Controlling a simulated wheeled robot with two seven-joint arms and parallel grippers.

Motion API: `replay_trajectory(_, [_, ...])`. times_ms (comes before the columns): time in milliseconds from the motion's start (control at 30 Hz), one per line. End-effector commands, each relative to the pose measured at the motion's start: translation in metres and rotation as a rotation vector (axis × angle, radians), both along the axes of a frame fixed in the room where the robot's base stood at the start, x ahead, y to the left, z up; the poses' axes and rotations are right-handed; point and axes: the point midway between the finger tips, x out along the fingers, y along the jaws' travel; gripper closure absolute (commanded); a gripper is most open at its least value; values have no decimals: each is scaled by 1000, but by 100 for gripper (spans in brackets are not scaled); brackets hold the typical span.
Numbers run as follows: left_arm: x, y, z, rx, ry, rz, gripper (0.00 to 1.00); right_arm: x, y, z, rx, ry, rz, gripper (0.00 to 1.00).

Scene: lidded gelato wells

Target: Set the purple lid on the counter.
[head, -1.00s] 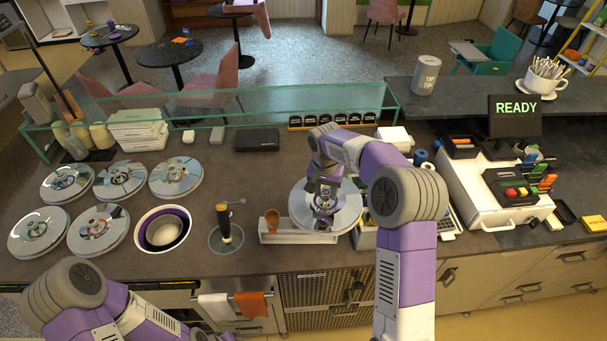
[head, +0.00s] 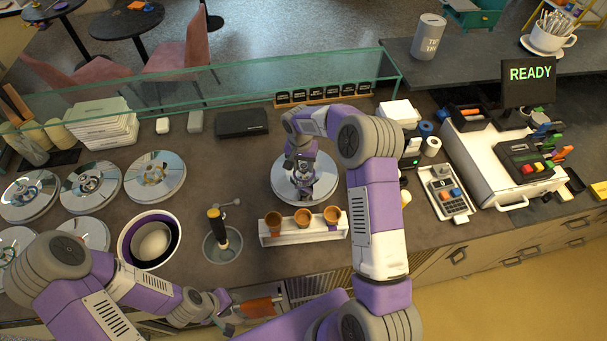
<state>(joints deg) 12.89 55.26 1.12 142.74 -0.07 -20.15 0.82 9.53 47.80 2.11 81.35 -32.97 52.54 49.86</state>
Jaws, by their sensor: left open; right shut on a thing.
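My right gripper (head: 302,188) is shut on the top of a round, shiny silver lid (head: 325,182). The gripper covers the lid's middle, so no purple marking shows on it. The lid lies level over the counter (head: 250,165), just behind the cone holder; I cannot tell whether it touches the counter. My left gripper (head: 226,308) is open and empty at the counter's front edge, near the towels.
A white cone holder (head: 270,238) stands right in front of the lid. Several silver lids (head: 158,172) lie at the left. Bare counter lies left of the held lid.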

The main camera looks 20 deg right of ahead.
Motion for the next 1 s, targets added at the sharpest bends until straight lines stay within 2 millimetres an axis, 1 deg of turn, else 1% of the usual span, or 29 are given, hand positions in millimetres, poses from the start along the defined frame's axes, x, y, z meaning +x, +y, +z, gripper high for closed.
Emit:
replay_trajectory(200, [0, 0, -18, 0, -1, 0, 57, 0, 0, -36, 1, 0, 0, 100])
replay_trajectory(267, [0, 0, -21, 0, -1, 0, 57, 0, 0, -44, 1, 0, 0, 100])
replay_trajectory(333, [0, 0, -22, 0, -1, 0, 57, 1, 0, -46, 1, -2, 0, 100])
replay_trajectory(500, [0, 0, -20, 0, -1, 0, 57, 0, 0, -45, -1, -1, 0, 100])
replay_trajectory(533, [0, 0, -20, 0, -1, 0, 57, 0, 0, -45, 0, 1, 1, 54])
replay_trajectory(667, [0, 0, -20, 0, -1, 0, 57, 0, 0, -45, 0, 0, 1, 34])
replay_trajectory(700, [0, 0, -20, 0, -1, 0, 57, 0, 0, -45, 0, 0, 1, 32])
replay_trajectory(933, [0, 0, -20, 0, -1, 0, 57, 0, 0, -44, 0, 0, 0, 32])
replay_trajectory(1000, [0, 0, -18, 0, -1, 0, 57, 0, 1, -41, 0, -1, 0, 32])
